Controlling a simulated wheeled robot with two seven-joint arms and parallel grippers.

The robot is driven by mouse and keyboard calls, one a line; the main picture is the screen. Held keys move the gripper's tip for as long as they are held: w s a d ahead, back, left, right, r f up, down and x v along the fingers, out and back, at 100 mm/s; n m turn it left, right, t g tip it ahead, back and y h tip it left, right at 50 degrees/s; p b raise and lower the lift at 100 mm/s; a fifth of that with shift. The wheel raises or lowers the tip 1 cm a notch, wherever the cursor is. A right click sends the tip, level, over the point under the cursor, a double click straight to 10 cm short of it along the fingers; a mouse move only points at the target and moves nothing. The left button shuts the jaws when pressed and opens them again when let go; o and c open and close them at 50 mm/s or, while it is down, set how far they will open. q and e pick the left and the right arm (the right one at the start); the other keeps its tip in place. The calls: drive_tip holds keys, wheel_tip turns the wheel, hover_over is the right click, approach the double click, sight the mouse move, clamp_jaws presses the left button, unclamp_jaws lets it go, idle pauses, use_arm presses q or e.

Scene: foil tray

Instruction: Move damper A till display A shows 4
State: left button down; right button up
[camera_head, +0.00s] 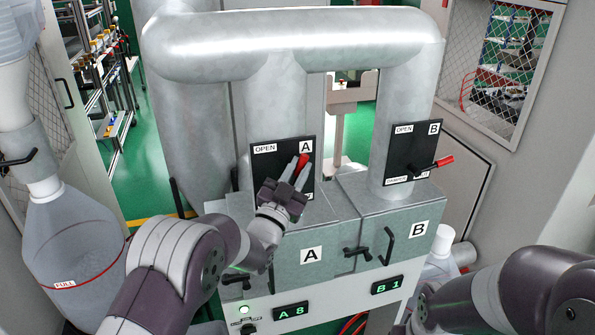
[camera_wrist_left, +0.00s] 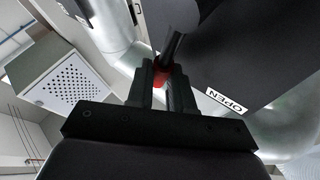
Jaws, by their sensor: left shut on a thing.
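Damper A's red-tipped handle (camera_head: 302,160) stands on the black plate A (camera_head: 268,159), tilted up to the right. My left gripper (camera_head: 294,172) is shut on the handle. In the left wrist view the red grip (camera_wrist_left: 160,72) shows between the two fingers (camera_wrist_left: 162,85). The lower part of plate A is hidden by my gripper. Display A (camera_head: 291,311) reads "A 8" in green. My right arm shows at the lower right, but its gripper is out of view.
Damper B's red handle (camera_head: 444,161) lies nearly level on its plate (camera_head: 404,152), to the right. Display B (camera_head: 387,285) reads "B 1". Box A (camera_head: 311,256) and box B (camera_head: 418,229) have black handles below. A large clear bottle (camera_head: 75,245) stands left.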

use_arm(q)
drive_tip(key=shift+w+d+f+m+g+y+b, duration=0.2)
drive_tip(key=shift+d+f+m+g+b, duration=0.15)
drive_tip(key=shift+d+m+g+b, duration=0.4)
drive_tip(key=shift+w+d+f+m+g+y+b, duration=0.15)
drive_tip(key=shift+d+f+m+g+b, duration=0.25)
drive_tip(key=shift+m+g+b, duration=0.5)
drive_tip(key=shift+w+d+f+m+g+y+b, duration=0.1)
drive_tip(key=shift+w+d+f+m+g+b, duration=0.15)
drive_tip(key=shift+d+m+g+b, duration=0.6)
drive_tip(key=shift+a+f+m+p, duration=0.1)
drive_tip(key=shift+a+m+p, duration=0.15)
drive_tip(key=shift+m+p, duration=0.1)
drive_tip(key=c, duration=1.4)
unclamp_jaws()
drive_tip(key=shift+o, duration=0.5)
